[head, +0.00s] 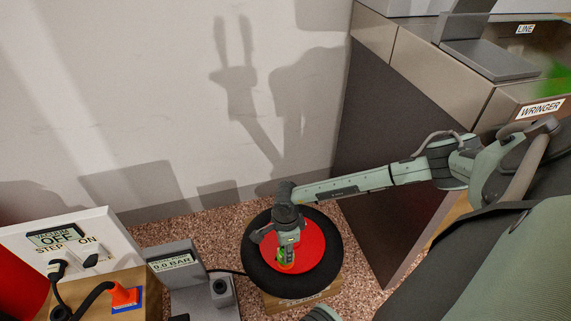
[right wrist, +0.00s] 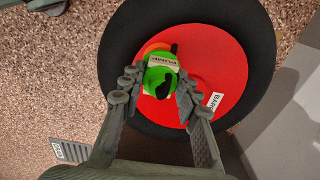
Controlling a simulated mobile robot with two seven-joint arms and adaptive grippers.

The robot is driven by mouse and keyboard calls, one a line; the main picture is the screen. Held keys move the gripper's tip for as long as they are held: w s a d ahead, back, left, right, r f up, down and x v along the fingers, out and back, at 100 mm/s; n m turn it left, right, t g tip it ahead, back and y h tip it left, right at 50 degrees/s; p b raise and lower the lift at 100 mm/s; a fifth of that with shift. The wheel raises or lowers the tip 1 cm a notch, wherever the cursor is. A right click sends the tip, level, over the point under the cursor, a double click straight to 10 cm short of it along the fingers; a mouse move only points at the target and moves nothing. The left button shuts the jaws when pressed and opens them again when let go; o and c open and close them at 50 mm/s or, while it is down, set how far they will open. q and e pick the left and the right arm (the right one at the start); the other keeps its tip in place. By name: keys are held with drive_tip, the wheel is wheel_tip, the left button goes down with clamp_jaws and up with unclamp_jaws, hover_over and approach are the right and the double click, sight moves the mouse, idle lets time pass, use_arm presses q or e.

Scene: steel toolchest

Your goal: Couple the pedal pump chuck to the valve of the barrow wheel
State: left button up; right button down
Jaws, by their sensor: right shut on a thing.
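The barrow wheel lies flat with a black tyre (head: 325,275) and a red disc (head: 312,243). It also shows in the right wrist view (right wrist: 225,65). My right gripper (head: 287,262) reaches down over the disc. In the right wrist view its fingers (right wrist: 158,92) are shut on a green piece (right wrist: 158,78) with a black part and a label, which I take for the chuck. Orange shows at its edge. The valve itself cannot be told apart, nor whether the two are joined. The grey pump unit (head: 190,285) reads 0.0 BAR, and a dark hose runs from it toward the wheel.
A white panel (head: 115,235) reading OFF and STEP ON stands at the left. Beside it an orange piece (head: 124,296) sits on a wooden block. A steel cabinet (head: 390,120) with a WRINGER label fills the right. A pale wall closes the back.

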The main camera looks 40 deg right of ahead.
drive_tip(key=shift+f, duration=0.4)
drive_tip(key=c, duration=1)
unclamp_jaws()
drive_tip(key=shift+c, duration=0.2)
drive_tip(key=shift+r, duration=0.1)
